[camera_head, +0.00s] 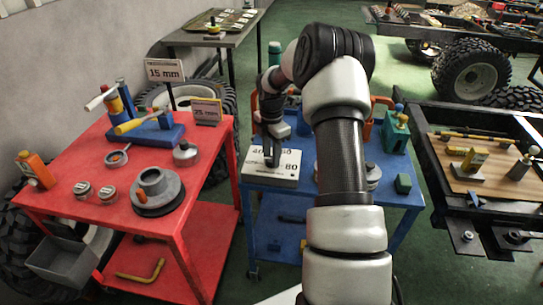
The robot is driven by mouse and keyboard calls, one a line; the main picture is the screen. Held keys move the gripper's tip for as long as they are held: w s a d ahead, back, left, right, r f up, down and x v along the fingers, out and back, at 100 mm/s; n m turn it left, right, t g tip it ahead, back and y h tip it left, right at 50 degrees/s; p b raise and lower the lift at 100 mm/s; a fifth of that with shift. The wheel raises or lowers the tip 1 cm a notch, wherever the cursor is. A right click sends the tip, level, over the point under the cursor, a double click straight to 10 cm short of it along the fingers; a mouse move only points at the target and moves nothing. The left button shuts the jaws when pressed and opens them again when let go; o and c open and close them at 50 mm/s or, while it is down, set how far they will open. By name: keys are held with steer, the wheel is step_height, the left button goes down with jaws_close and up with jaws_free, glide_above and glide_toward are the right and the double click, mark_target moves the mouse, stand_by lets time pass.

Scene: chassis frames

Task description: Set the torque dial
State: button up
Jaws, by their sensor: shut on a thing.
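The torque dial box (285,180) is a pale block with black numbers on its top, of which 40 and 80 can be read. It sits at the front left of the blue cart. My gripper (272,163) points down onto the top of this box, in the middle of the numbers. It is shut on the dial's knob. The knob itself is hidden by the fingers, so I cannot tell which number it points to.
The blue cart (390,192) also carries a green block (395,133) and round metal parts, partly behind my arm. The red cart (60,203) at left holds tools, jars and signs. A black chassis frame with a wooden board (495,175) stands at right. Green floor shows between the carts.

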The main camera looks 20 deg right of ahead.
steer(key=m, duration=0.7)
steer(key=shift+p, duration=0.3)
steer(key=m, duration=1.1)
steer(key=shift+m, duration=0.3)
steer(key=m, duration=0.4)
steer(key=shift+m, duration=0.4)
steer(key=o, duration=1)
steer(key=shift+o, duration=0.2)
